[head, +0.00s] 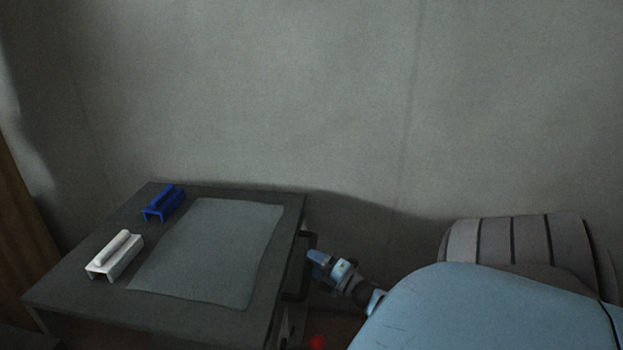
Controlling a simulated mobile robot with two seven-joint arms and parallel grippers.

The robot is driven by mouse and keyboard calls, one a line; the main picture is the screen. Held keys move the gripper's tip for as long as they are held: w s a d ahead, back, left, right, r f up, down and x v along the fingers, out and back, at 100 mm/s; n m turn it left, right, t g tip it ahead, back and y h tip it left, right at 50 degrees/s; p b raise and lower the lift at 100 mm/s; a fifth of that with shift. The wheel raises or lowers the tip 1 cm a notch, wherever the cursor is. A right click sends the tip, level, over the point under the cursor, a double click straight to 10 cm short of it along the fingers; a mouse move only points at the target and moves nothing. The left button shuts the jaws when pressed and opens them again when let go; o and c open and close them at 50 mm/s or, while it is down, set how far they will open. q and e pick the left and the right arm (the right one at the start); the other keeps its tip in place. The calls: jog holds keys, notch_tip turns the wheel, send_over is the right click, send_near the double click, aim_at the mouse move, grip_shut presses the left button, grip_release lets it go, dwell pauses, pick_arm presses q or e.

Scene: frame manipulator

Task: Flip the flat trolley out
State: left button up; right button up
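A dark flat-topped unit (75,287), which may be the flat trolley, stands at the lower left in the head view. A black bar handle (308,240) is on its right side. My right gripper (314,259) is at this handle, with its fingertips pointing left toward it. The fingers are small and dark, so I cannot tell whether they close around the handle or only sit beside it. My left gripper is not in view. The lower part of the unit is mostly out of view.
On the top lie a grey sheet (207,255), a blue bracket-like piece (165,203) and a white one (116,256). A plain grey wall (300,90) rises behind. A brown wooden edge (17,235) is at the far left.

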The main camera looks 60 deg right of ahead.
jog(key=shift+w, duration=0.1)
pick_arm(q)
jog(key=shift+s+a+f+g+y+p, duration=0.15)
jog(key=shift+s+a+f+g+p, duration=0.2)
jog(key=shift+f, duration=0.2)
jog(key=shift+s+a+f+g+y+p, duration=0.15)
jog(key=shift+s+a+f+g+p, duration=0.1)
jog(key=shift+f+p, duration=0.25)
pick_arm(e)
jog(key=s+f, duration=0.2)
jog(key=s, duration=1.1)
jog(key=shift+s+f, duration=0.25)
jog(key=shift+s, duration=0.1)
